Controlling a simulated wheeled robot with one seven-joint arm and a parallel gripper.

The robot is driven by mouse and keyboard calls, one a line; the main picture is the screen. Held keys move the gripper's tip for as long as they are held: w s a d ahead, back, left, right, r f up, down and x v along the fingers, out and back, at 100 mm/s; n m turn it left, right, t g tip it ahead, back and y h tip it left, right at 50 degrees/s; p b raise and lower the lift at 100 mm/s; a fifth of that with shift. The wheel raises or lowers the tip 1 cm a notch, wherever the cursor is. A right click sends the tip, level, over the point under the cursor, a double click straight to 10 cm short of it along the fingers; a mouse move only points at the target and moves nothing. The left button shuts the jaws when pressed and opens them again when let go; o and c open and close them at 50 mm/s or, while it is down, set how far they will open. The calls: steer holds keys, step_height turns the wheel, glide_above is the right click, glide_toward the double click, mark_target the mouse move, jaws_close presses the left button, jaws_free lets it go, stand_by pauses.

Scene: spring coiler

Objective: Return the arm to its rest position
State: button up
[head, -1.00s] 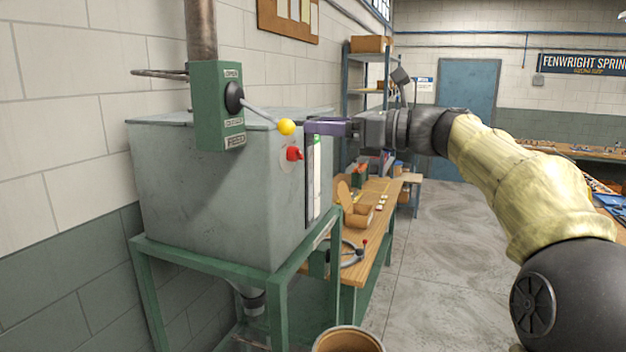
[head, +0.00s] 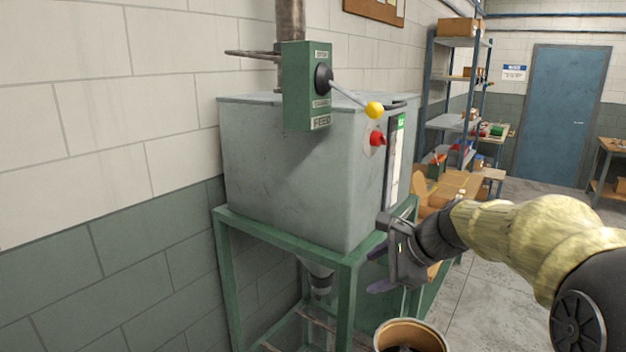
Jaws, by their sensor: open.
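My gripper (head: 379,268) is open and empty, low in front of the right side of the green stand. Its purple fingers point left, and one is partly hidden by the gripper body. My arm, in a yellowish sleeve, reaches in from the right edge. The green feed box (head: 308,85) has a lever with a yellow knob (head: 374,109) pointing right and slightly down. The gripper is well below the knob and apart from it.
The grey machine box (head: 290,170) with a red knob (head: 377,138) stands on the green stand (head: 347,300). A bucket (head: 410,333) sits below the gripper. A wooden bench (head: 455,185) and shelving (head: 447,120) are behind. Open floor (head: 500,290) lies to the right.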

steer(key=s+d+f+n+g+h, duration=0.2)
steer(key=s+f+n+h, duration=0.4)
steer(key=s+f+n, duration=1.1)
step_height(320, 180, down, 2)
steer(key=shift+s+f+n+g, duration=0.1)
steer(key=shift+s+n+g, duration=0.2)
steer(key=shift+s+g, duration=0.25)
steer(key=shift+d, duration=0.1)
stand_by(1.3)
